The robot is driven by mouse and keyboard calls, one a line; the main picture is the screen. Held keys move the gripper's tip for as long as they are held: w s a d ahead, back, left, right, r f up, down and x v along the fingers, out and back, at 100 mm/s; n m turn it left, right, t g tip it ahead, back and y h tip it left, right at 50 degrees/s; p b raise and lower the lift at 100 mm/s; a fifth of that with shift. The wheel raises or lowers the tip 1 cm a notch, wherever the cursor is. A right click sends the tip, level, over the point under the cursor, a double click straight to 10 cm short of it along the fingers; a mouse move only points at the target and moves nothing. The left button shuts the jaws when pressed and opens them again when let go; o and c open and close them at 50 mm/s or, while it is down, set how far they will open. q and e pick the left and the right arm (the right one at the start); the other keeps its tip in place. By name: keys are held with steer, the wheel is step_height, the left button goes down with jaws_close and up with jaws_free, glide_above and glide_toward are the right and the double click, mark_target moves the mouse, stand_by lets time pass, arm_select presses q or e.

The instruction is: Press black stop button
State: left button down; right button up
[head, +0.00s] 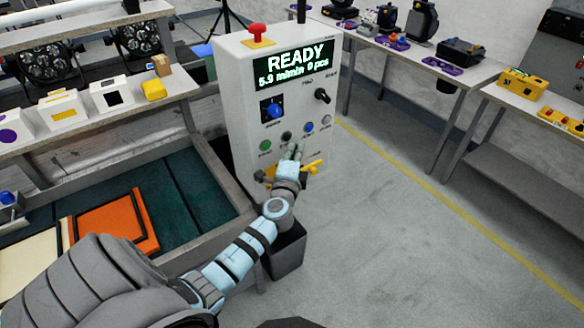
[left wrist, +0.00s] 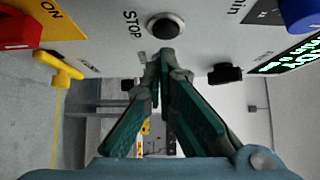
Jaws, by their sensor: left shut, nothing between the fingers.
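The black stop button (head: 287,136) sits on the front of a white control cabinet (head: 240,95). In the left wrist view the black button (left wrist: 165,26) is round with a pale ring, beside the lettering STOP. My left gripper (head: 297,148) is in front of the panel, just right of and below the black button in the head view. In the left wrist view its closed fingertips (left wrist: 167,54) lie just under the button in the picture. The fingers hold nothing. Whether they touch the panel cannot be told. My right gripper is not in view.
Near the black button are a green button (head: 265,146), a blue button (head: 308,127) and a pale button (head: 326,122). A yellow lever (head: 313,167) is below. A red button (head: 257,29) tops the cabinet. The display (head: 296,66) reads READY. Floor is clear at right.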

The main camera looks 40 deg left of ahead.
arm_select(q)
steer(key=d+v, duration=0.1)
steer(key=v, duration=1)
steer(key=shift+w, duration=0.15)
steer(key=shift+r, duration=0.1)
